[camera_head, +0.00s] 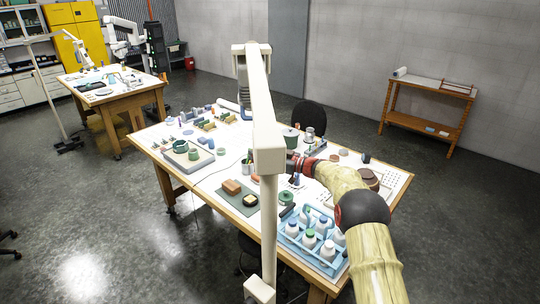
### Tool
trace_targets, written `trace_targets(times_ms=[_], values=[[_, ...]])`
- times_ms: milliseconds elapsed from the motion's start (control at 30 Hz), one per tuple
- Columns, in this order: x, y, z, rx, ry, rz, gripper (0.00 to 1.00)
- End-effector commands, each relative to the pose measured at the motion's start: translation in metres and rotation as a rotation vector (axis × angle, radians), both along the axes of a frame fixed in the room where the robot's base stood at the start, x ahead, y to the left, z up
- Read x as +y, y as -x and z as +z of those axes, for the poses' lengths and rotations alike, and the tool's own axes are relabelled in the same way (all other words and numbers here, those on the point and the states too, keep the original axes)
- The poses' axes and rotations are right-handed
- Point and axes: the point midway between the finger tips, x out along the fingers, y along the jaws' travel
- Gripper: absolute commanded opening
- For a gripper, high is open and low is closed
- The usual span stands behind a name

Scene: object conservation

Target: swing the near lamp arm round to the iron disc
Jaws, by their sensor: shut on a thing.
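The near lamp arm (264,105) is a long cream beam on an upright post (269,215), close to the camera. It reaches away over the table, with its grey-and-white lamp head (243,80) hanging at the far end. My gripper (294,160) is at the right side of the block where beam and post meet. It looks shut on the lamp arm, but the fingertips and contact are mostly hidden. A rusty brown round disc (369,178), which may be the iron disc, lies at the table's right side, well right of the lamp head and partly beside my arm.
The table (180,172) is crowded. A blue crate (300,240) of bottles stands at the near edge. A green mat (238,205) with blocks, a grey tray (186,163) with green rings and a dark green pot (290,138) are nearby. A black chair (311,115) stands behind.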

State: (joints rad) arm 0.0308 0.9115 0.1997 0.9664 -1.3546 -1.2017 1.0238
Motion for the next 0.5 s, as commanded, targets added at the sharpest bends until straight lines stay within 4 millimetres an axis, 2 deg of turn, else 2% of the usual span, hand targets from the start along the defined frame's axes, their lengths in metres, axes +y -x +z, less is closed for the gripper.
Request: trace_targets(times_ms=[33,200,500], values=[[0.008,0.001,0.001,-0.001,0.000,0.003,0.00],[0.019,0.002,0.001,0.000,-0.001,-0.001,0.00],[0.021,0.003,0.001,-0.001,-0.002,-0.001,0.00]])
